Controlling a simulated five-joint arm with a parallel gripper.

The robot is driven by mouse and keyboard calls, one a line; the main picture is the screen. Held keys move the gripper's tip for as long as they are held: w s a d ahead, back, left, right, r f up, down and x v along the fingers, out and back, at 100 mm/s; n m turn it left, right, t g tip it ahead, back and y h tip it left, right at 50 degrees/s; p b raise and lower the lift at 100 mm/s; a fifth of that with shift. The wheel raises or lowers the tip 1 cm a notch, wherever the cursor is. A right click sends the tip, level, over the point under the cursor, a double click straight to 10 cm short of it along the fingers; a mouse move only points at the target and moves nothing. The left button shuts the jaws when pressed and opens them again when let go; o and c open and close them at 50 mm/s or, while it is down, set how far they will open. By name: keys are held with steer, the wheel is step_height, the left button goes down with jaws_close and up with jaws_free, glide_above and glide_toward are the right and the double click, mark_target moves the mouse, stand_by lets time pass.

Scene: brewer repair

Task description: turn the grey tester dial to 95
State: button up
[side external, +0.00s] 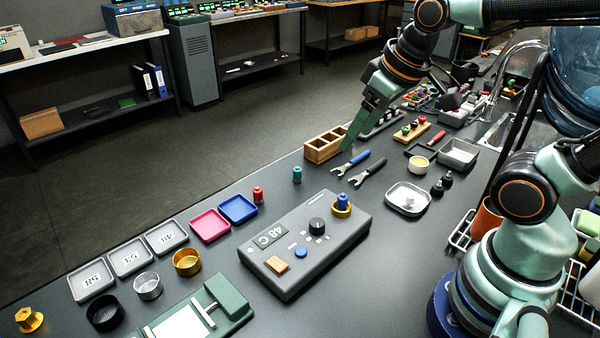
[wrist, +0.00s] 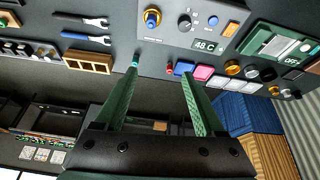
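The grey tester (side external: 345,245) lies flat on the dark bench in the middle of the side view. Its round dark dial (side external: 317,225) is on the top face, and its display (side external: 269,236) reads 48 C. In the wrist view the dial (wrist: 185,22) and the display (wrist: 207,45) appear near the top. A blue part (side external: 342,201) stands in a brass ring on the tester's far right corner. My gripper (wrist: 160,72) is open and empty. In the side view it hangs near the wooden box (side external: 325,149), well apart from the dial.
A small teal part (side external: 297,174) and a red one (side external: 258,194) stand behind the tester. Blue and pink trays (side external: 210,223) lie left of it, wrenches (side external: 369,173) and a grey dish (side external: 408,200) beyond it. A green device (side external: 228,302) sits at the front.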

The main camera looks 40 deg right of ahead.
mark_target(318, 221)
steer(key=w+a+f+n+g, duration=0.1)
steer(key=f+n, duration=0.1)
steer(key=f, duration=0.4)
steer(key=w+a+f+n+g, duration=0.2)
steer(key=f, duration=0.5)
steer(key=w+a+f+n+g, duration=0.1)
steer(key=a+f+n+g, duration=0.1)
steer(key=f, duration=0.4)
steer(key=shift+w+a+f+n, duration=0.15)
steer(key=shift+f+n, duration=0.25)
jaws_close()
